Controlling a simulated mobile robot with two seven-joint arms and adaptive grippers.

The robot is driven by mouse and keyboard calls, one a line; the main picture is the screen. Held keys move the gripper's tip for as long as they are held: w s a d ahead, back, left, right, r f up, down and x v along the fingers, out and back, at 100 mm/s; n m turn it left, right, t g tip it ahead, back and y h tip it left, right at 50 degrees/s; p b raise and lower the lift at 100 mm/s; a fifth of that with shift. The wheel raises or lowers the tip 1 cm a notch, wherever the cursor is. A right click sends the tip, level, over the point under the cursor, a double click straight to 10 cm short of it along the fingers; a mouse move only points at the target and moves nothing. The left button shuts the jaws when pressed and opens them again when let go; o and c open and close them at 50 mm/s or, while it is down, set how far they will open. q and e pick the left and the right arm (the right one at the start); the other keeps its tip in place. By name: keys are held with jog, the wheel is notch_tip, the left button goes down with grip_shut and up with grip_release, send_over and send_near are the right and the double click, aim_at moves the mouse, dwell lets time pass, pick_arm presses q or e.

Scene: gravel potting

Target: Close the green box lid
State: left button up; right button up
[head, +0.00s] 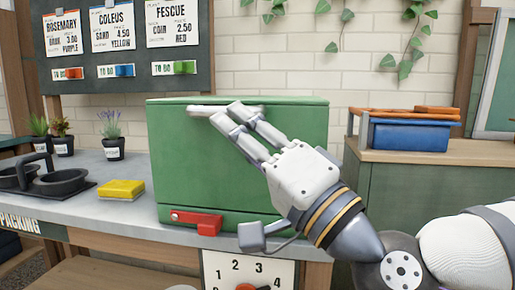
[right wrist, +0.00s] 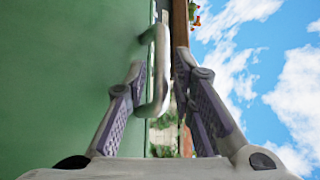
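The green box (head: 200,165) stands on the grey counter, its broad green face upright. A lower green band carries a red latch (head: 205,222). I cannot tell from this view whether the broad face is the raised lid; the inside is hidden. A pale handle (head: 197,110) sits near its top edge. My right gripper (head: 228,114) reaches there from the lower right. In the right wrist view, the handle (right wrist: 160,65) lies between the two spread fingers (right wrist: 158,85), with gaps showing beside it. My left gripper is out of view.
A yellow sponge-like block (head: 122,189) and black scale-like pans (head: 45,178) lie left of the box. Small potted plants (head: 112,145) stand behind them. A blue bin (head: 408,134) sits on the right cabinet. A numbered dial panel (head: 248,270) is below the box.

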jog(key=v, duration=0.7)
jog(key=shift+s+d+f, duration=0.15)
jog(key=shift+s+f, duration=0.05)
jog(key=shift+s, duration=0.05)
